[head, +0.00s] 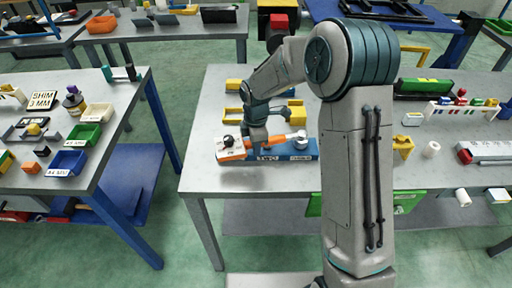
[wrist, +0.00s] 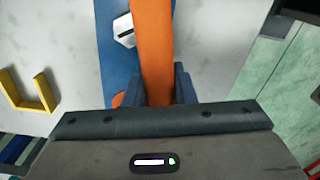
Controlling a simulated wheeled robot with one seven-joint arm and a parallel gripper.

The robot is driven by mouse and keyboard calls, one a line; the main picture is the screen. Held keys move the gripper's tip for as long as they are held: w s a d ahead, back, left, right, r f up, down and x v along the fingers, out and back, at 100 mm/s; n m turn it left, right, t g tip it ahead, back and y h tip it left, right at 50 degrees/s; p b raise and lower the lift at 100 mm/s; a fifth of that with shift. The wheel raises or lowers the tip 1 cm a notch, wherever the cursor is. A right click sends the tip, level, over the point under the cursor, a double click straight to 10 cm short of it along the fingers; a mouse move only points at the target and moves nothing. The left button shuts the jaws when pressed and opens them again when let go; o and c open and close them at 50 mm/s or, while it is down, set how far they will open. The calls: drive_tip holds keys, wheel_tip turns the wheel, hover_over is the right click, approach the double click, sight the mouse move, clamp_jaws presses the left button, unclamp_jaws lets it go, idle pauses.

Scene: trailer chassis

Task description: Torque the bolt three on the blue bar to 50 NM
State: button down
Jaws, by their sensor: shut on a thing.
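My gripper (head: 258,141) is over the blue bar (head: 284,156), shut on an orange tool that looks like a torque wrench (head: 280,140). In the wrist view, the orange tool (wrist: 153,50) runs up between the two fingers of my gripper (wrist: 160,82). The blue bar (wrist: 108,60) lies under it, with a silver hex bolt (wrist: 124,30) beside the tool's left edge. A small orange round part (wrist: 118,100) shows near the left finger. The bar's front carries white labels, too small to read surely. Which bolt is number three, and whether the tool touches one, I cannot tell.
The bar lies on a grey metal table (head: 230,182). A white plate (head: 232,152) with a black knob is at its left end. Yellow brackets (head: 233,114) stand behind; one shows in the wrist view (wrist: 30,92). A yellow part (head: 403,147) and white roll (head: 431,149) are right.

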drive_tip(key=shift+w, duration=0.3)
drive_tip(key=shift+w+a+m, duration=0.2)
drive_tip(key=shift+w+m, duration=0.8)
drive_tip(key=shift+w, duration=0.15)
drive_tip(key=shift+w+d+m, duration=0.1)
drive_tip(key=shift+w+m, duration=0.9)
drive_tip(key=shift+w, duration=0.15)
drive_tip(key=shift+w+d+m, duration=0.1)
drive_tip(key=shift+w+m, duration=0.3)
drive_tip(key=shift+w, duration=0.1)
drive_tip(key=shift+s, duration=0.2)
